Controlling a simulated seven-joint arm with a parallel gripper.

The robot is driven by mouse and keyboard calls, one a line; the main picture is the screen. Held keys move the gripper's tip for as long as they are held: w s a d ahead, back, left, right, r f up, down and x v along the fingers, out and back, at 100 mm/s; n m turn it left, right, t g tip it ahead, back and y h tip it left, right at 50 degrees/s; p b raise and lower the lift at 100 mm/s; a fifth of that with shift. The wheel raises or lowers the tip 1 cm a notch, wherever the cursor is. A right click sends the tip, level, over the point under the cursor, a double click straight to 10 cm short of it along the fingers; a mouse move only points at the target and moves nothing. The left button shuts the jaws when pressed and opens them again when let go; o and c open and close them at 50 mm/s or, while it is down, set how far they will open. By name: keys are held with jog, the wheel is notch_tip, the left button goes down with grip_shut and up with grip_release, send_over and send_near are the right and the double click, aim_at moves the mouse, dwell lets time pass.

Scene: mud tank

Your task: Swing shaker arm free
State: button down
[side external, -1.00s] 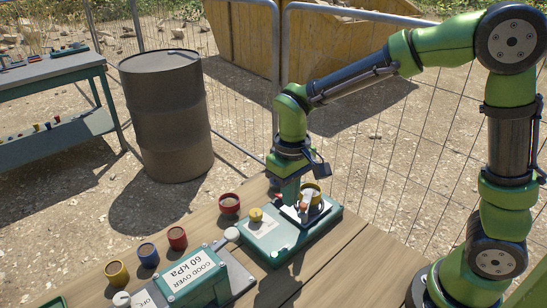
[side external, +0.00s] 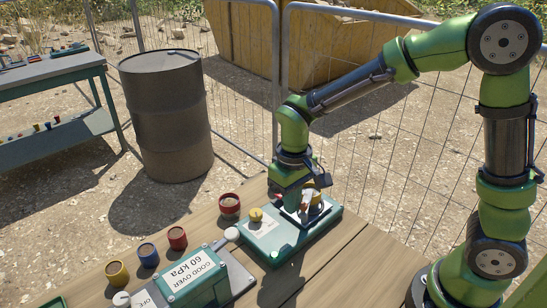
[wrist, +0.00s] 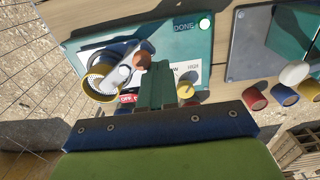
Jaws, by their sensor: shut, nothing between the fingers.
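The shaker is a green box with a white label panel (side external: 262,224) and a yellow knob (side external: 256,215), on the wooden table. In the wrist view its yellow cup (wrist: 101,78) sits with a pale arm or clamp (wrist: 124,70) across it, and a copper-coloured round part (wrist: 142,60) is at the arm's end. My gripper (wrist: 157,88) is shut and empty, with its fingers over the shaker beside the pale arm. Whether the fingers touch the arm I cannot tell. In the side view my gripper hides part of the cup (side external: 317,199).
A gauge box (side external: 192,273) labelled "GOOD OVER 60 kPa" stands to the left on the table. Red, blue and yellow cups (side external: 148,254) stand near it, and another red cup (side external: 229,205) behind. A wire fence (side external: 390,110) and a drum (side external: 166,115) are beyond the table.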

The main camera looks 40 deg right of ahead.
aim_at(306, 204)
jog(key=shift+s+d, duration=0.35)
jog(key=shift+s, duration=0.25)
jog(key=shift+s+d, duration=0.45)
jog(key=shift+s, duration=0.2)
jog(key=shift+d, duration=0.1)
dwell(0.3)
jog(key=shift+s+a+r, duration=0.1)
jog(key=shift+s+a, duration=0.2)
jog(key=shift+a, duration=0.05)
jog(key=shift+r, duration=3.45)
